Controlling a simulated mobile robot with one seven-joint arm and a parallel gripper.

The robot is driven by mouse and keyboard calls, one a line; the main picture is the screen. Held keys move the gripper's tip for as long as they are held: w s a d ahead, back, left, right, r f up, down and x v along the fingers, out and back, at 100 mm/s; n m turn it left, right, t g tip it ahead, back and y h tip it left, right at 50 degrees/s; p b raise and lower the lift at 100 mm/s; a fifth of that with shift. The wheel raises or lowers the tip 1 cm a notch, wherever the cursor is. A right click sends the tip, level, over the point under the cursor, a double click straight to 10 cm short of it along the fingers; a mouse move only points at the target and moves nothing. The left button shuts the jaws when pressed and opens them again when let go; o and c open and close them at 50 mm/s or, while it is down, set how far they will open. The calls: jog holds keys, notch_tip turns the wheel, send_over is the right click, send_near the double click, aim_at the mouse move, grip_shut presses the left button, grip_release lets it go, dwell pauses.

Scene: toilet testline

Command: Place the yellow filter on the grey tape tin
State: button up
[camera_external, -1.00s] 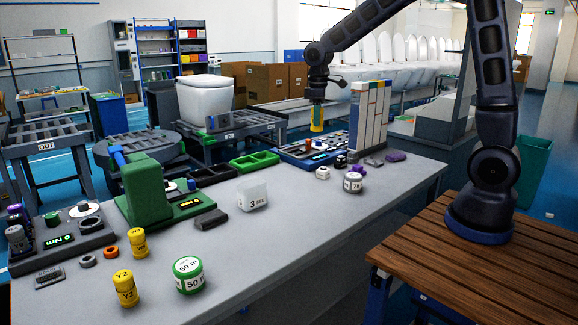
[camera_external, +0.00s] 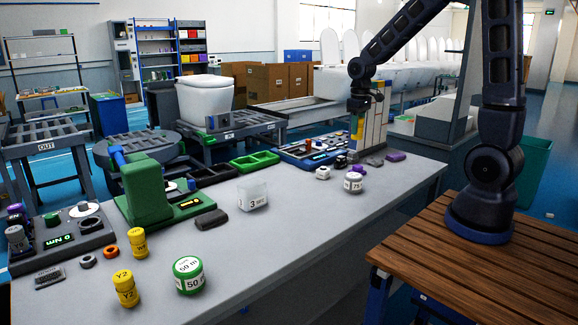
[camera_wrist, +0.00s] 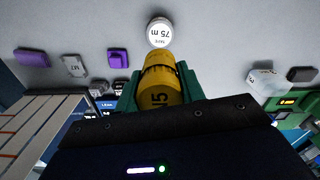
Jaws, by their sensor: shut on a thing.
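My gripper (camera_external: 359,115) is shut on a yellow filter (camera_external: 357,131) and holds it up in the air above the back right of the bench. In the wrist view the yellow filter (camera_wrist: 160,78) sits between the green fingers, its label partly readable. The grey tape tin (camera_external: 353,184), a small pale round tin marked 75, stands upright on the bench, lower and nearer the camera than the gripper. In the wrist view the tin (camera_wrist: 159,33) shows just beyond the filter's far end, apparently apart from it. Two other yellow filters (camera_external: 138,242) (camera_external: 125,290) stand at the front left.
A tall rack of pale panels (camera_external: 375,128) stands right behind the gripper. A green tape tin (camera_external: 188,275) stands at the front. The bench's right front is clear.

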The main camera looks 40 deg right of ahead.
notch_tip(320, 180, down, 15)
jog(key=shift+r, duration=0.15)
dwell(0.4)
jog(key=o, duration=1)
notch_tip(320, 180, up, 12)
jog(key=shift+f, duration=0.25)
jog(key=shift+s+r, duration=0.15)
jog(key=shift+r, duration=0.45)
jog(key=shift+s+d+r+m+t, duration=0.35)
jog(key=shift+s+r+t, duration=0.4)
jog(key=shift+s+r, duration=2.65)
jog(key=shift+s+d+r+m+t, duration=0.35)
jog(key=shift+s+r+t, duration=0.45)
jog(key=shift+s+r, duration=2.6)
jog(key=shift+s+d+r+m+t, duration=0.55)
jog(key=shift+s+r, duration=1.55)
jog(key=shift+s, duration=2.5)
